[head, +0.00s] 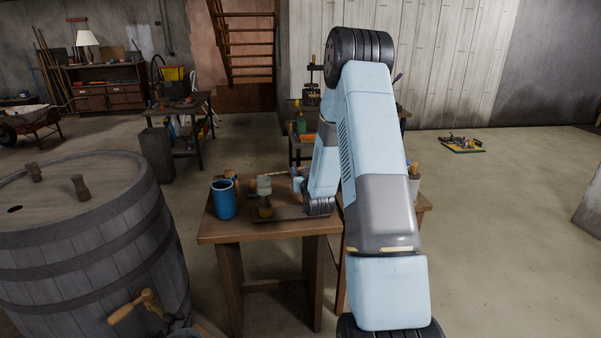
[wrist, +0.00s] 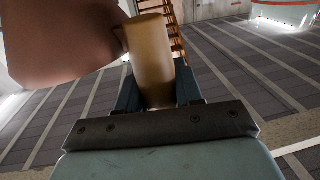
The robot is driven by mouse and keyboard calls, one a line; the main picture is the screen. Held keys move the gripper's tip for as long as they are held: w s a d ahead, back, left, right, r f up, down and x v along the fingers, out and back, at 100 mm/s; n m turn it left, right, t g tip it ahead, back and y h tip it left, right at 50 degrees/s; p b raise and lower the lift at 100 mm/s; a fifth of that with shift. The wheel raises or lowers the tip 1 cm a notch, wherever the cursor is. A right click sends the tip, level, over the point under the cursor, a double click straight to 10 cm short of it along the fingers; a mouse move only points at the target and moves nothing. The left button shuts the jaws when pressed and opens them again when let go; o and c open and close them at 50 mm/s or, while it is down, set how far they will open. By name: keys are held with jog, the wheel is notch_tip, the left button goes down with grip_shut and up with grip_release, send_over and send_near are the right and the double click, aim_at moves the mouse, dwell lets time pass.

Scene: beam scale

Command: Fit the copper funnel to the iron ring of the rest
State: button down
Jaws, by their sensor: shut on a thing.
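In the wrist view my gripper (wrist: 157,88) is shut on a tan cylindrical handle (wrist: 150,45), with one blue finger on each side of it. The large smooth brown copper funnel (wrist: 60,40) fills the upper left, against the handle's upper part; only part of it shows. In the head view my arm reaches down to the wooden table, and the gripper and funnel are too small and covered to make out. A dark board (head: 290,215) lies on the table, with a pale and amber vessel (head: 264,190) by it. I cannot make out the iron ring of the rest.
A blue cup (head: 224,200) stands at the left of the wooden table (head: 225,234). Small brown things lie behind it. A big barrel (head: 90,240) with a wooden-handled tap stands close by on the left.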

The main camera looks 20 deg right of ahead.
jog(key=shift+f, duration=2.25)
jog(key=c, duration=0.7)
grip_release()
jog(key=shift+o, duration=0.2)
jog(key=s+a, duration=0.2)
jog(key=s, duration=1.1)
jog(key=shift+s, duration=0.35)
jog(key=shift+f, duration=0.1)
